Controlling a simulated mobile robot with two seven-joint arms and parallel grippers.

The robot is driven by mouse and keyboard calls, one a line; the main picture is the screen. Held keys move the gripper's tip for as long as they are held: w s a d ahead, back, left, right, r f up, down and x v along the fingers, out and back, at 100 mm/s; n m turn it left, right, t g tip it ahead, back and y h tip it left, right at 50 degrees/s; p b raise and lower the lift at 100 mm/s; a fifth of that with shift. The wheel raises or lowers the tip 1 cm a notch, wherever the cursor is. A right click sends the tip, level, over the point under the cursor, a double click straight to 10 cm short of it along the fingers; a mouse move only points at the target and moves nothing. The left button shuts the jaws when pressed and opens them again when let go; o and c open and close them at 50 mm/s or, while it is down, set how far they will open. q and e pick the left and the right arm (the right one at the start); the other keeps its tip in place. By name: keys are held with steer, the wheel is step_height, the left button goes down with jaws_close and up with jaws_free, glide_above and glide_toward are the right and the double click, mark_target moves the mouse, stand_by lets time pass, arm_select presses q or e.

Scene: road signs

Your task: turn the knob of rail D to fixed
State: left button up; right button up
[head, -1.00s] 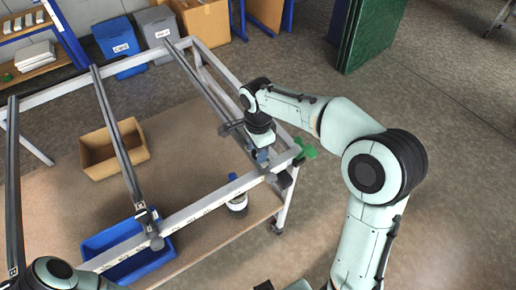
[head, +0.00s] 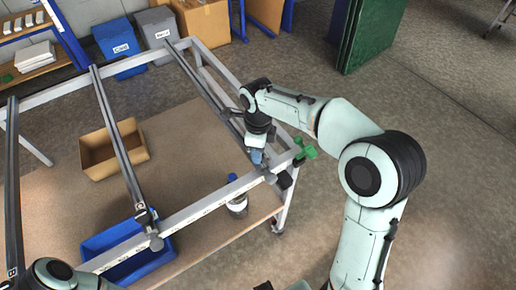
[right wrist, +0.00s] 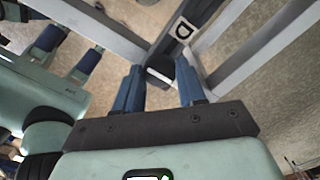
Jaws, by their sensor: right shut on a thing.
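Rail D (head: 203,82) is the dark rail at the right of the frame, running to its front right corner. Its "D" label (right wrist: 183,30) shows in the right wrist view. A dark knob (right wrist: 160,76) sits below the label, between the blue fingers of my right gripper (right wrist: 160,88). That gripper is shut on the knob; the fingers partly hide it, and I cannot read its setting. In the head view the right gripper (head: 258,158) is over the front right corner. My left gripper (right wrist: 70,50) shows at the left of the right wrist view, its blue fingers apart and empty.
Another rail with a "C" label (head: 118,135) is further left, and one more is at the left edge. A blue bin (head: 95,247), a cardboard box (head: 98,165) and a bottle (head: 237,205) are below the frame. A green piece (head: 305,150) is right of the corner.

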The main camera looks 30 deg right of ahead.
stand_by(0.5)
steer(key=o, duration=1.1)
steer(key=shift+c, duration=0.2)
arm_select(q)
steer(key=w+r+p, duration=0.2)
steer(key=shift+w+r, duration=0.1)
steer(key=shift+r, duration=0.3)
arm_select(e)
step_height(320, 180, up, 14)
steer(key=shift+f, duration=0.25)
steer(key=shift+f, duration=0.1)
